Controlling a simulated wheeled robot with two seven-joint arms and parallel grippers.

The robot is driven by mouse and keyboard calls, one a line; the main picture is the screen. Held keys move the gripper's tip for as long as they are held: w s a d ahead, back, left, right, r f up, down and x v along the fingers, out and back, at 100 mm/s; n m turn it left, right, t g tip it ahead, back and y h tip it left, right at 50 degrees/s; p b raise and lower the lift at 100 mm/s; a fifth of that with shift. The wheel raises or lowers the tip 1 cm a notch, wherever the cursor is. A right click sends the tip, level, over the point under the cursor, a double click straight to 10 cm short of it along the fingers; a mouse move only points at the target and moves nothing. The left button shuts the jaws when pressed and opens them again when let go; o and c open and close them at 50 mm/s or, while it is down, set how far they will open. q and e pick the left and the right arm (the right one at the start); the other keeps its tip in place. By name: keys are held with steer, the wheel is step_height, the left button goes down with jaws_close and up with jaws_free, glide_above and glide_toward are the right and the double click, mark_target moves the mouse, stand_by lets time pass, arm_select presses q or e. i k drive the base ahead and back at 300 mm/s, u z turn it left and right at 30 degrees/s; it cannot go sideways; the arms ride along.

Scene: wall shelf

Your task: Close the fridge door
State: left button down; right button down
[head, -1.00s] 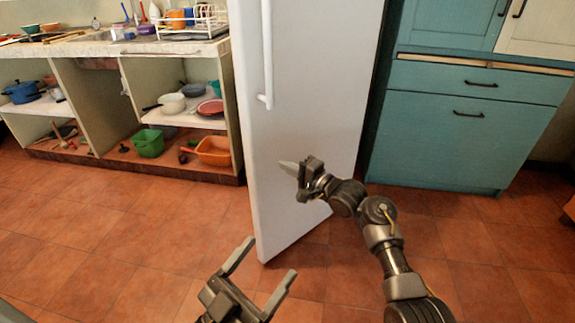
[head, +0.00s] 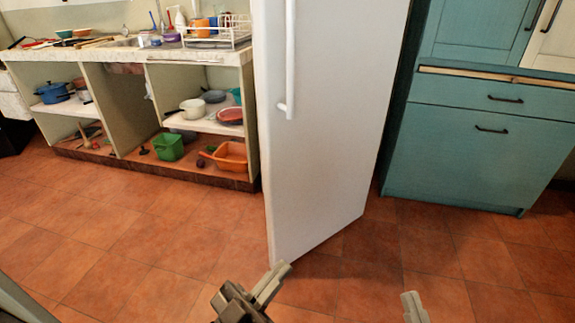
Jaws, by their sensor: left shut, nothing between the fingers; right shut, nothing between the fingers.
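The white fridge door (head: 335,130) stands tall in the middle of the head view, angled, with its left edge nearer to me. Its long white handle (head: 290,60) runs along the left side of the visible face. The fridge's inside is not visible. My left gripper (head: 270,284) is shut and empty, low in the picture just in front of the door's lower left corner; I cannot tell if it touches. My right gripper (head: 413,305) is shut at the bottom edge, right of the door and apart from it; only its fingertip shows.
A teal cabinet (head: 470,155) stands right of the door. At left is a counter with open shelves (head: 130,115), holding pots, a green bin (head: 168,147) and an orange basin (head: 230,156). The tiled floor (head: 150,225) is clear.

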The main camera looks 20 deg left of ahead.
mark_target(326, 69)
steer(key=k, duration=0.65)
steer(key=z, duration=0.7)
steer(key=i, duration=1.55)
steer(key=u, duration=0.75)
